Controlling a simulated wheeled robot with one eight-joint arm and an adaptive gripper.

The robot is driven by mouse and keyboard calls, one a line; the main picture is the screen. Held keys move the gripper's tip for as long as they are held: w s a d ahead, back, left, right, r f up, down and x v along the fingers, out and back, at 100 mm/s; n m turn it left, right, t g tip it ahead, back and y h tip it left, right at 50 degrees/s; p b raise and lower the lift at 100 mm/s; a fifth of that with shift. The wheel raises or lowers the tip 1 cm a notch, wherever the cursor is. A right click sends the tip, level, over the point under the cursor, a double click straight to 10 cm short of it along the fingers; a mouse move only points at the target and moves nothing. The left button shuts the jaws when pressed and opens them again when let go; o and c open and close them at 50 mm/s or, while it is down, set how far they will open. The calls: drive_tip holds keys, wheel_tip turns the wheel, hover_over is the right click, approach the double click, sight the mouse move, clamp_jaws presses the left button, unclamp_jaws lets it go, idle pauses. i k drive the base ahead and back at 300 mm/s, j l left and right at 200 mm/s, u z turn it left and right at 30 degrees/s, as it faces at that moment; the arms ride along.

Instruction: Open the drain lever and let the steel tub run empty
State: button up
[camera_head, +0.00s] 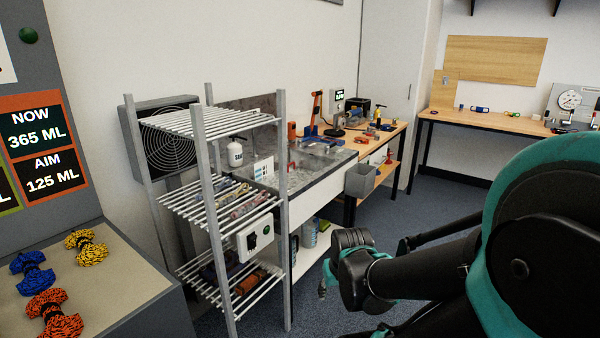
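A grey, metal-looking worktop (335,160) stands behind the wire rack, partly hidden by it. It may hold the steel tub, but I cannot make out a tub rim, water or a drain lever for certain. Small red parts (292,166) show on it, too small to identify. My dark arm with teal bands reaches in from the right. Its dark rounded end section is low in the middle, in front of the worktop and apart from it in the picture. I cannot make out my gripper's fingers or anything held.
The wire rack (198,110) stands close in front. At left, a panel (35,140) reads NOW 365 ML, AIM 125 ML, above a ledge with rope bundles (86,247). A grey bin (361,180) hangs by the wooden bench (385,137). Blue carpet is clear beyond.

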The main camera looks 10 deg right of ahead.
sight(328, 148)
drive_tip(key=i+l, duration=0.45)
drive_tip(key=i, duration=0.2)
drive_tip(key=i+l, duration=0.45)
drive_tip(key=i, duration=0.15)
